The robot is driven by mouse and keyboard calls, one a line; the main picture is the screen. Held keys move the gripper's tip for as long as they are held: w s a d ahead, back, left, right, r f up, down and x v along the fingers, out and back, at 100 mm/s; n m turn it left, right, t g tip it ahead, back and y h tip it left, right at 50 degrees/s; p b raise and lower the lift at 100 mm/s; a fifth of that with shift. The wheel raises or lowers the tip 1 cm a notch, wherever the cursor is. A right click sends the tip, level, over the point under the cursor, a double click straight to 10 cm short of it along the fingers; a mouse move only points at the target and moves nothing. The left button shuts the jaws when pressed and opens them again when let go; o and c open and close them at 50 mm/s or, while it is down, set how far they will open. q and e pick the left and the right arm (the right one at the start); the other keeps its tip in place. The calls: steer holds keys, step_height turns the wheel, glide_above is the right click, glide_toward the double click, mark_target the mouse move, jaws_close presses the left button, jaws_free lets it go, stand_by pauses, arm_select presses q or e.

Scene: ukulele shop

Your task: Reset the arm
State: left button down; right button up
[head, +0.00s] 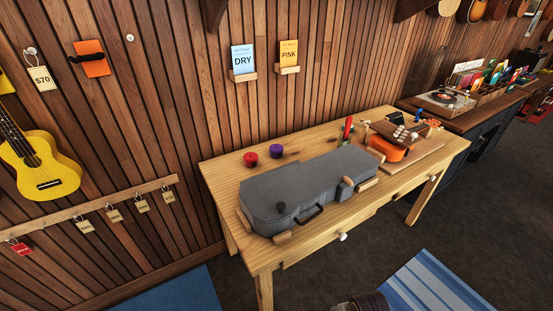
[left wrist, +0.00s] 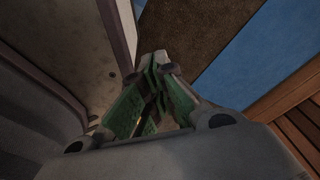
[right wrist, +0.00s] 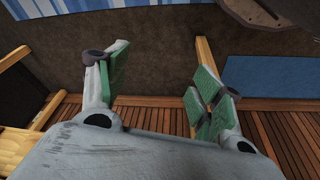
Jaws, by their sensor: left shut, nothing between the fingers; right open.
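My left gripper (left wrist: 158,75) shows in the left wrist view with its green-padded fingers together and nothing between them. Below it are dark carpet and a blue mat. My right gripper (right wrist: 155,85) shows in the right wrist view with its green-padded fingers wide apart and empty, above dark carpet. Neither gripper shows in the head view. A small dark rounded part at the bottom edge of the head view may be mine; I cannot tell.
A wooden table (head: 222,180) holds a closed grey instrument case (head: 310,183), red (head: 250,159) and purple (head: 276,151) round items, and an orange ukulele (head: 390,150). A yellow ukulele (head: 45,172) hangs left. A striped rug (head: 430,290) and a blue mat (head: 175,292) lie on the floor.

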steer(key=s+d+f+g+p, duration=0.1)
steer(key=s+f+p, duration=0.3)
steer(key=f, duration=0.4)
steer(key=s+f+p, duration=0.4)
steer(key=s+f, duration=0.1)
steer(key=f, duration=0.3)
arm_select(q)
steer(key=s+d+r+p, duration=0.1)
steer(key=s+r+p, duration=0.3)
steer(key=r, duration=0.3)
steer(key=s+d+r+g+p, duration=0.1)
steer(key=s+r+p, duration=0.3)
steer(key=r, duration=0.2)
steer(key=shift+r, duration=0.35)
arm_select(e)
steer(key=s+d+f, duration=0.1)
steer(key=s+f, duration=0.1)
steer(key=s, duration=0.7)
steer(key=s+d+f+g, duration=0.1)
steer(key=s+d+f, duration=0.1)
steer(key=s, duration=0.6)
steer(key=shift+s+d+f, duration=0.25)
steer(key=shift+s+f, duration=0.15)
steer(key=shift+f, duration=0.25)
arm_select(q)
steer(key=shift+s+d, duration=0.1)
steer(key=shift+s, duration=0.1)
arm_select(e)
steer(key=shift+w+n, duration=0.15)
steer(key=shift+n, duration=0.15)
